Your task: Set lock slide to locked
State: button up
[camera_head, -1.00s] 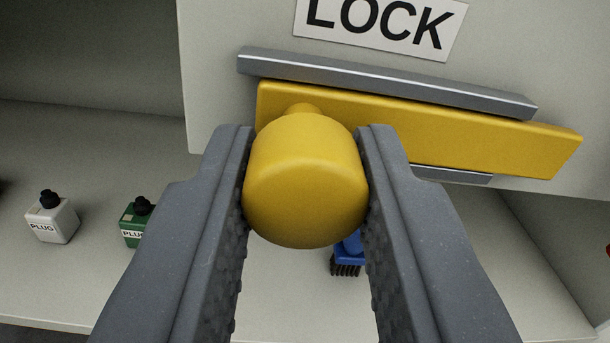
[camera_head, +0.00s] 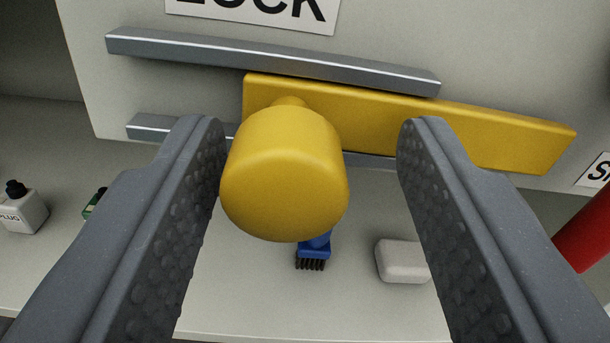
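The yellow lock slide (camera_head: 440,125) sits between two grey rails, an upper one (camera_head: 270,62) and a lower one (camera_head: 150,128), on a pale panel. Its right end sticks out well past the rails' right ends, and the left stretch of the rails is empty. A round yellow knob (camera_head: 285,180) stands out from the slide's left end. My gripper (camera_head: 312,135) is open around the knob. The left finger is very close to the knob; whether it touches is unclear. A clear gap shows at the right finger. The LOCK label (camera_head: 255,10) above is cut off by the frame.
Below the panel is a pale shelf with a white plug bottle (camera_head: 22,212) at left, a partly hidden green one (camera_head: 92,205), a blue brush-like item (camera_head: 313,252) and a white block (camera_head: 402,262). A red object (camera_head: 588,235) stands at the right edge.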

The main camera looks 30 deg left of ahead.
jog(key=shift+s, duration=0.1)
jog(key=p+v, duration=0.3)
jog(key=v, duration=1)
jog(key=shift+s+d, duration=0.2)
jog(key=shift+d, duration=0.05)
